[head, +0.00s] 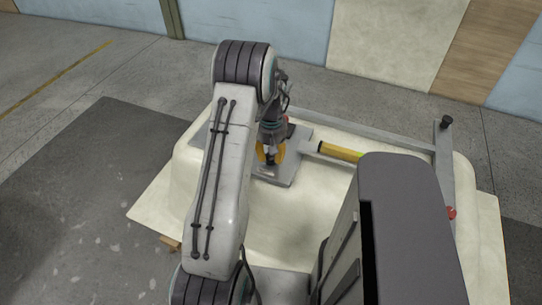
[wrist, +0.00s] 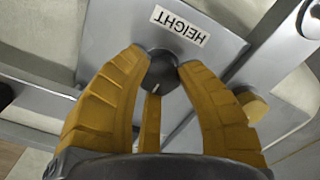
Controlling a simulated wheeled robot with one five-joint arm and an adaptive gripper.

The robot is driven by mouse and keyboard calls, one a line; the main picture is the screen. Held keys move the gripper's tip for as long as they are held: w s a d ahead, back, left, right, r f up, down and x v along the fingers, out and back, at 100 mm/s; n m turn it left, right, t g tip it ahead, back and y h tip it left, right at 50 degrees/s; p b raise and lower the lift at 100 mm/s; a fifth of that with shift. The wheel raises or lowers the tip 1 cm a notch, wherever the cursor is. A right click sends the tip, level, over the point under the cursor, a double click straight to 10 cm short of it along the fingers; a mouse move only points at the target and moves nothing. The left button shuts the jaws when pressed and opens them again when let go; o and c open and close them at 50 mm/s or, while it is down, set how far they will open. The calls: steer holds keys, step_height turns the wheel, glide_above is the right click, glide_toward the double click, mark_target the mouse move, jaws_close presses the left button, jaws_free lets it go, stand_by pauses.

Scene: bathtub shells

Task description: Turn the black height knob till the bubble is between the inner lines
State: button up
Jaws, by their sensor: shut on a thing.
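My gripper (head: 268,158) is at the grey plate on the cream tub shell. In the wrist view its yellow fingers (wrist: 163,66) are closed on both sides of the black height knob (wrist: 160,78). A white label reading HEIGHT (wrist: 180,25) appears upside down beside the knob. In the head view the knob cannot be made out behind the gripper. A yellow level vial (head: 338,151) lies on the grey frame to the right of the gripper. Its bubble and lines are too small to read, and my body stands close to its right end.
The cream tub shell (head: 160,195) carries a grey frame (head: 375,137) with a black knob (head: 447,120) at its far right corner and a red knob (head: 451,212) lower down. In the wrist view a yellow hexagonal end (wrist: 252,104) sits right of the fingers. Floor at left is clear.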

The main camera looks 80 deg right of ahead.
steer(key=o, duration=1.2)
step_height(320, 180, up, 12)
stand_by(0.8)
